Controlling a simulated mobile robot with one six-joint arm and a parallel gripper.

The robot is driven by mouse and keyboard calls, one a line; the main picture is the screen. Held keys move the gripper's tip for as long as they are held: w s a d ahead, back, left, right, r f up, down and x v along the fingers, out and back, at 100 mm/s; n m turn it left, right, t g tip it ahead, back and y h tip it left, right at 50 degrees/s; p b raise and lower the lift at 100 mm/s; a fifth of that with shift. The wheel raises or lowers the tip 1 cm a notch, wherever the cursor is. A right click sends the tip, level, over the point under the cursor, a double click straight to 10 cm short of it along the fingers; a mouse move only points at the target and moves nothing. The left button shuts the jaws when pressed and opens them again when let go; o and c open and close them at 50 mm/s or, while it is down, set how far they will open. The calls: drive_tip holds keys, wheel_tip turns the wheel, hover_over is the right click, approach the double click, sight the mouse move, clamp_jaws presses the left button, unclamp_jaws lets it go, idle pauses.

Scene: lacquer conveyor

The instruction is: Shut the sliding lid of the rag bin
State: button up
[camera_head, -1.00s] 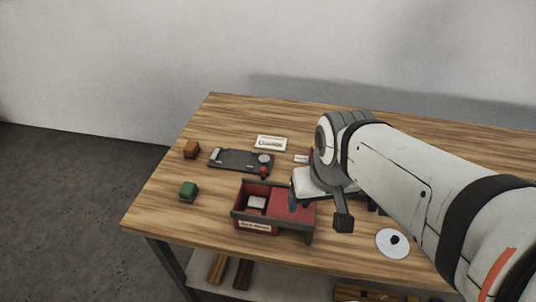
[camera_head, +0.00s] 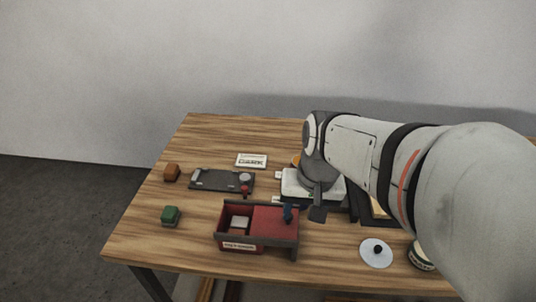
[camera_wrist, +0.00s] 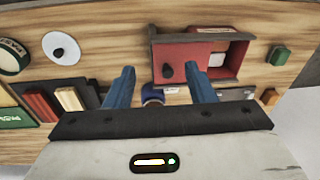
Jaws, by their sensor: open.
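The rag bin (camera_head: 240,247) is a red box with dark rails and a white label, near the table's front edge. Its red sliding lid (camera_head: 268,219) covers the right part; the left part is open and a whitish thing (camera_head: 239,223) shows inside. In the head view one blue fingertip shows over the lid's right end.
A green block (camera_head: 171,215) and a brown block (camera_head: 172,173) lie left of the bin. A dark tray (camera_head: 222,180) and a white card (camera_head: 251,160) lie behind it. A white disc (camera_head: 377,254) and a round tin (camera_head: 421,256) are on the right.

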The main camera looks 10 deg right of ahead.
drive_tip(key=w+d+m+y+p, duration=0.1)
drive_tip(key=d+m, duration=0.1)
drive_tip(key=m, duration=0.1)
drive_tip(key=w+d+m+g+y, duration=0.1)
drive_tip(key=w+d+m, duration=0.1)
drive_tip(key=m, duration=0.1)
drive_tip(key=w+d+f+m+g+y+p, duration=0.1)
drive_tip(key=d+m+y, duration=0.1)
drive_tip(key=d, duration=0.1)
drive_tip(key=shift+w+f+m+p, duration=0.1)
drive_tip(key=shift+w+m+p, duration=0.15)
drive_tip(key=shift+m+p, duration=0.15)
drive_tip(key=c, duration=0.6)
drive_tip(key=d+f+m+y, duration=0.1)
drive_tip(key=d+m, duration=0.1)
drive_tip(key=w+d+f+m+t+y+p, duration=0.1)
drive_tip(key=d+m, duration=0.2)
drive_tip(key=w+d+m+y+p, duration=0.1)
drive_tip(key=d+m+y, duration=0.1)
drive_tip(key=d, duration=0.1)
drive_tip(key=shift+w+f+t, duration=0.1)
drive_tip(key=shift+f+t, duration=0.2)
drive_tip(key=shift+f, duration=0.1)
clamp_jaws()
drive_tip(key=a+r+p+x, duration=0.2)
drive_tip(key=x, duration=1)
drive_tip(key=shift+w+a+f+p, duration=0.2)
drive_tip(key=shift+a+p, duration=0.05)
drive_tip(key=shift+p, duration=0.05)
